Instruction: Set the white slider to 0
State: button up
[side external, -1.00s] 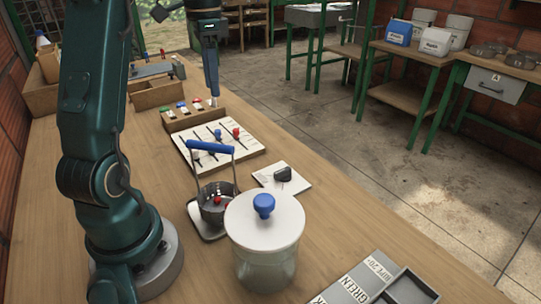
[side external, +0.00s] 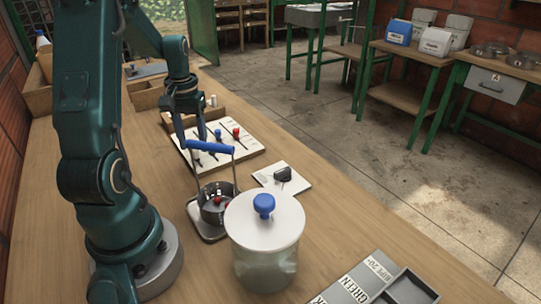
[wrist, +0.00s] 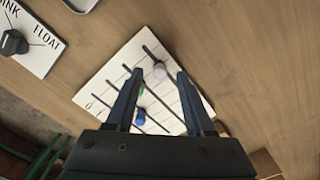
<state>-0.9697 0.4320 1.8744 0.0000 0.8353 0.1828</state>
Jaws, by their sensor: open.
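The slider board (side external: 252,151) is a white panel with several dark slots, lying on the bench. In the wrist view the white slider (wrist: 159,71) is a pale round knob in a slot near the board's upper right part. A green knob (wrist: 142,91) and a blue knob (wrist: 139,116) sit in other slots; the side view shows a red knob (side external: 236,132). My gripper (side external: 191,132) is open, pointing down over the board's left part. In the wrist view the white knob appears between its fingertips. I cannot read the scale marks.
A pot with a blue handle (side external: 211,148) stands close in front of the board. A lidded jar (side external: 265,222) and a card with a black knob and the word FLOAT (wrist: 13,42) are nearby. A wooden box is behind the board.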

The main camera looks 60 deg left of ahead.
jog(key=shift+f, duration=0.65)
jog(key=shift+c, duration=0.2)
grip_shut()
jog(key=shift+r, duration=0.1)
dwell(0.7)
